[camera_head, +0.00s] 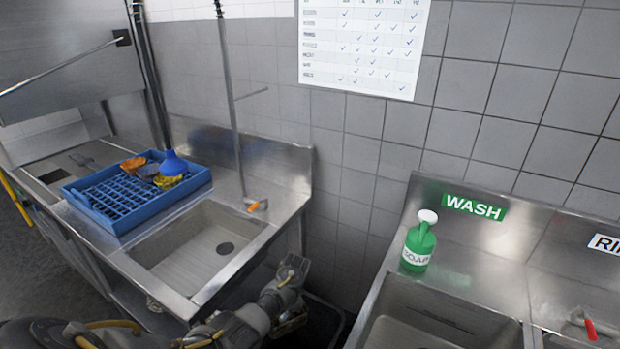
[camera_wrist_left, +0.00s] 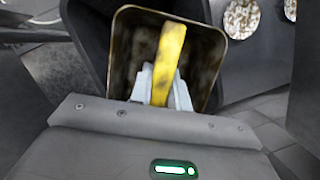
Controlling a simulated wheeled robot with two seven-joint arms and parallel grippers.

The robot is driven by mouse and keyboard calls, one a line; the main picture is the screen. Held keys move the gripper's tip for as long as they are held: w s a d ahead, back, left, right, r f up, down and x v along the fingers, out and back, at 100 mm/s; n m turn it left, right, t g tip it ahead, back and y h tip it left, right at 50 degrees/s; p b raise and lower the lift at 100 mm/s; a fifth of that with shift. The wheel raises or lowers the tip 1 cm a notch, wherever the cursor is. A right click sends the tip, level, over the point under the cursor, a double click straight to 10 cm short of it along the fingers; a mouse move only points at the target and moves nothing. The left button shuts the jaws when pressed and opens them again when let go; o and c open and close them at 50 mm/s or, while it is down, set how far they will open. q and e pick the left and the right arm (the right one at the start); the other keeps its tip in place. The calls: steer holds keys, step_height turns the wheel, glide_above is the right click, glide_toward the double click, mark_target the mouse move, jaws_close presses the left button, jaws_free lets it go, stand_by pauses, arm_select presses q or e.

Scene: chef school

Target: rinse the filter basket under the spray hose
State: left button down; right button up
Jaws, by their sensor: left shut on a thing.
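The filter basket is a square, open-topped metal basket with brown, dirty-looking walls (camera_wrist_left: 212,55) in the left wrist view. My left gripper (camera_wrist_left: 160,88) is shut on its yellow handle (camera_wrist_left: 173,45). In the head view my left arm reaches low beside the left sink, and the gripper's fingers are hard to make out there. The spray hose (camera_head: 234,110) hangs down a vertical pipe over the left sink (camera_head: 190,250), with an orange part (camera_head: 256,205) near the sink's back edge. My right gripper is out of view.
A dark bin (camera_wrist_left: 85,45) stands around or below the basket; I cannot tell which. A blue dish rack (camera_head: 125,215) holding bowls sits left of the sink. A green soap bottle (camera_head: 418,245) stands behind the wash sink (camera_head: 430,310). The left sink is empty.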

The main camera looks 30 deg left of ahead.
arm_select(q)
steer(key=shift+s+t+p, duration=0.15)
steer(key=shift+t+p, duration=0.35)
steer(key=shift+d+f+t, duration=0.1)
steer(key=shift+t, duration=0.3)
steer(key=shift+s+f+t, duration=0.1)
steer(key=shift+f+t, duration=0.05)
steer(key=shift+t, duration=0.25)
steer(key=shift+s+f+t+b, duration=0.15)
steer(key=shift+t+b, duration=0.15)
steer(key=shift+t, duration=0.5)
steer(key=shift+f+t+b, duration=0.2)
steer(key=shift+t+b, duration=0.5)
steer(key=shift+b, duration=0.15)
steer(key=t+b, duration=0.1)
steer(key=b, duration=0.1)
steer(key=t+b, duration=0.1)
steer(key=b, duration=0.1)
steer(key=shift+s+f+n+t, duration=0.1)
steer(key=shift+s+n+t, duration=0.05)
steer(key=shift+n+t, duration=0.15)
steer(key=shift+t+b, duration=0.3)
steer(key=shift+b, duration=0.4)
steer(key=shift+r, duration=0.2)
